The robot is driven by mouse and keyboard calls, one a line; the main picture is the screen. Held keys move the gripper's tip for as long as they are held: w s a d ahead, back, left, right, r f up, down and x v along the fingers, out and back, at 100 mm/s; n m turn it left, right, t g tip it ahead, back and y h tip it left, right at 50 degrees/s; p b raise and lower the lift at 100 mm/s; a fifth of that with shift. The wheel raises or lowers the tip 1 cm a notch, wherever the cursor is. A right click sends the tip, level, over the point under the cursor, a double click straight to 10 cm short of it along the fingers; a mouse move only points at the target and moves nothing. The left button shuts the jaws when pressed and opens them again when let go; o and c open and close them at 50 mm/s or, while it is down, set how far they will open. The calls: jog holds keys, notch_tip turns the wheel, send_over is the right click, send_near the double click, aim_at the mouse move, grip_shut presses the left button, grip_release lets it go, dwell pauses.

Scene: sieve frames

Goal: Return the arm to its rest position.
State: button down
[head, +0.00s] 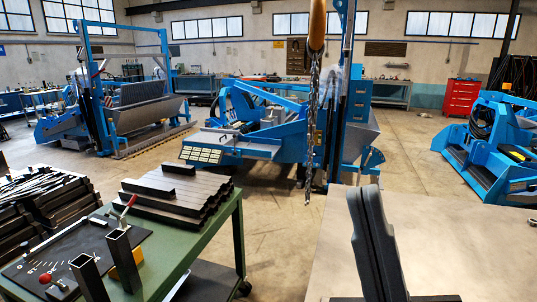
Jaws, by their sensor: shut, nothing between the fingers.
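My gripper (364,198) shows at the lower right in the head view. Its two dark grey fingers lie together, point up in the picture and tilt slightly left. They are shut with nothing between them. Behind them is a beige tabletop (460,225). I cannot tell how high above it they are. The rest of my arm is below the picture's edge.
A green workbench (190,240) at the left bears dark square tubes (165,200) and a black plate with red-knobbed clamps (80,255). A chain (311,140) hangs in the middle. Blue machines (255,135) stand behind. Floor shows between bench and tabletop.

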jog(key=s+d+f+m+g+h, duration=0.1)
jog(key=d+f+m+h, duration=0.4)
jog(key=f+m+h, duration=0.5)
jog(key=s+d+f+m+g+h, duration=0.1)
jog(key=d+f+m+h, duration=0.3)
jog(key=f+m+h, duration=0.7)
jog(key=s+d+f+n+g+y, duration=0.2)
jog(key=s+f+g, duration=0.6)
jog(key=s+f, duration=0.9)
jog(key=shift+s+d+n+y, duration=0.3)
jog(key=shift+s+d+y, duration=0.2)
jog(key=shift+s+y, duration=0.3)
jog(key=shift+f, duration=0.1)
jog(key=c, duration=2.1)
grip_release()
